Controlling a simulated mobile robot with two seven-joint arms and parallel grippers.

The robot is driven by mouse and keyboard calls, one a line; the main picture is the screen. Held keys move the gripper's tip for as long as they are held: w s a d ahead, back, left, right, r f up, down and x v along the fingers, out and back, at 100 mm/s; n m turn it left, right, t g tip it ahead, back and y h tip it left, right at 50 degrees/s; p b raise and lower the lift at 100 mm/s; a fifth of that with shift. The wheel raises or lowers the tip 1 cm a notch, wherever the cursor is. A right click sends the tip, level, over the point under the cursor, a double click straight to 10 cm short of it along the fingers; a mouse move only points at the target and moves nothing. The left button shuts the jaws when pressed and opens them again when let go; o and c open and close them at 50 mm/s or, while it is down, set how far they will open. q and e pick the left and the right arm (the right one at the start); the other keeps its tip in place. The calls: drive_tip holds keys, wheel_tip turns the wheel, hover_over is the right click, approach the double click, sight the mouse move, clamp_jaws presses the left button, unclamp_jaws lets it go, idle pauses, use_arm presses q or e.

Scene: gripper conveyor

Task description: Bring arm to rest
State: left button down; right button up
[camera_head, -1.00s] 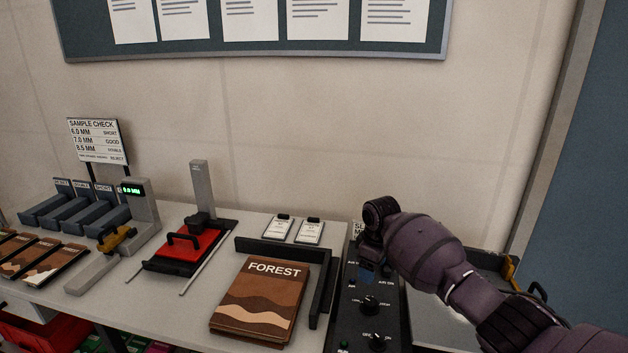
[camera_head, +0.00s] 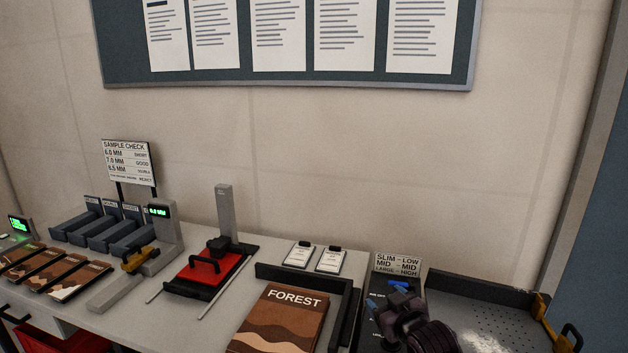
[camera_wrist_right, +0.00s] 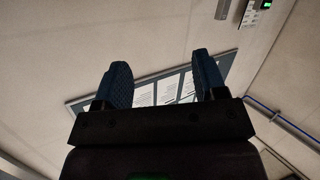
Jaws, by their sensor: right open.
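My right gripper (camera_head: 397,290) shows low in the head view, in front of the black control panel (camera_head: 372,300) with the SLIM/MID/LARGE sign. Its arm comes up from the bottom edge. In the right wrist view the two blue fingers (camera_wrist_right: 160,88) stand apart with nothing between them. Beyond them are the wall and the board with papers (camera_wrist_right: 172,90). My left gripper is not in view.
A brown FOREST book stack (camera_head: 278,322) lies in a black corner stop. A red press (camera_head: 212,268), a gauge with a green display (camera_head: 160,211) and a perforated tray (camera_head: 490,310) stand on the bench (camera_head: 110,318).

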drive_tip(key=s+d+f+m+g+h, duration=0.1)
drive_tip(key=s+d+f, duration=0.3)
drive_tip(key=s, duration=0.7)
drive_tip(key=s+d+f+m+g+h, duration=0.1)
drive_tip(key=s+d+f+m+h, duration=0.1)
drive_tip(key=s+f, duration=0.6)
drive_tip(key=s+d+f+m+h, duration=0.1)
drive_tip(key=s+d+f, duration=0.4)
drive_tip(key=s, duration=0.9)
wheel_tip(320, 180, down, 2)
drive_tip(key=shift+d+m+g, duration=0.35)
drive_tip(key=shift+m+g, duration=0.05)
